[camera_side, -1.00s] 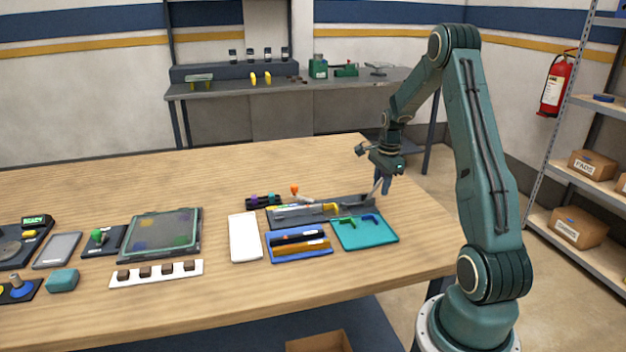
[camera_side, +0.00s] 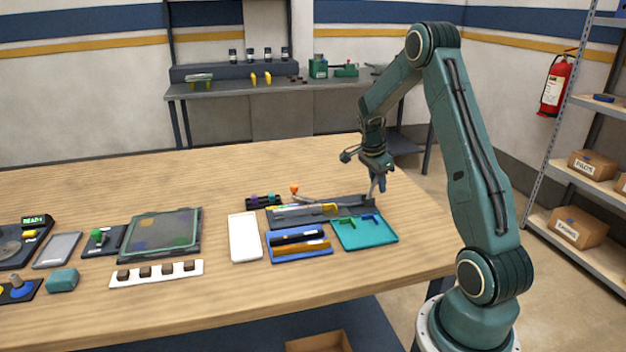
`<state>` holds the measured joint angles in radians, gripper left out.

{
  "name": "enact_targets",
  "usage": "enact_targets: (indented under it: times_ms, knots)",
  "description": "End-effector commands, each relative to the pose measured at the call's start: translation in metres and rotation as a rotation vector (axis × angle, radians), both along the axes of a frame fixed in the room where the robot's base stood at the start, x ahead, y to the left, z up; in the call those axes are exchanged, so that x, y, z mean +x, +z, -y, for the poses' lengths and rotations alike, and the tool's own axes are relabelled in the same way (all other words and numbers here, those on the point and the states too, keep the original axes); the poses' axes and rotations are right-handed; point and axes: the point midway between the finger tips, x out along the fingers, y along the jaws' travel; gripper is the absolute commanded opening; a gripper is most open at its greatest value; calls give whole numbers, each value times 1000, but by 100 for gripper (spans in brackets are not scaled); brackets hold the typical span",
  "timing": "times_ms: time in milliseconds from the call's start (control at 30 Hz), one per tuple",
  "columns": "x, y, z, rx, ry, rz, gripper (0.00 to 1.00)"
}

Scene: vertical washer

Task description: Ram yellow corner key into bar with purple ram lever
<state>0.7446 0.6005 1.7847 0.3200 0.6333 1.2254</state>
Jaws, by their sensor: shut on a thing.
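My gripper (camera_side: 376,186) is at the right end of a long dark grey fixture (camera_side: 310,220). It is shut on the upper end of a thin grey lever (camera_side: 371,193) that rises from this end. The lever stands nearly upright, and I cannot make out purple on it. The yellow corner key (camera_side: 331,208) lies in the fixture, left of the lever. A pale thin bar (camera_side: 291,210) lies in the fixture to the left of the key. I cannot tell whether key and bar touch.
A teal tray (camera_side: 377,238) with green and blue corner keys is in front of the fixture. A blue tray (camera_side: 299,259) holds black and orange bars. A white pad (camera_side: 244,237) lies to its left. A dark block with coloured pieces (camera_side: 262,201) is behind. The table's right side is clear.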

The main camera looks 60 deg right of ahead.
Motion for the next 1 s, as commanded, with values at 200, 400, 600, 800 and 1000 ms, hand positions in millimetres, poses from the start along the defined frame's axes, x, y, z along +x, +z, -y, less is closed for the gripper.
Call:
enact_targets:
  times_ms: [200, 400, 600, 800, 1000]
  knots:
    - [8, 3, -8, -107, 5, -109, 0]
    - [13, 5, -13, -207, 4, -209, 0]
    - [19, 5, -19, -311, 4, -311, 0]
    - [26, 4, -26, -415, 5, -416, 0]
    - [31, 3, -31, -508, 4, -510, 0]
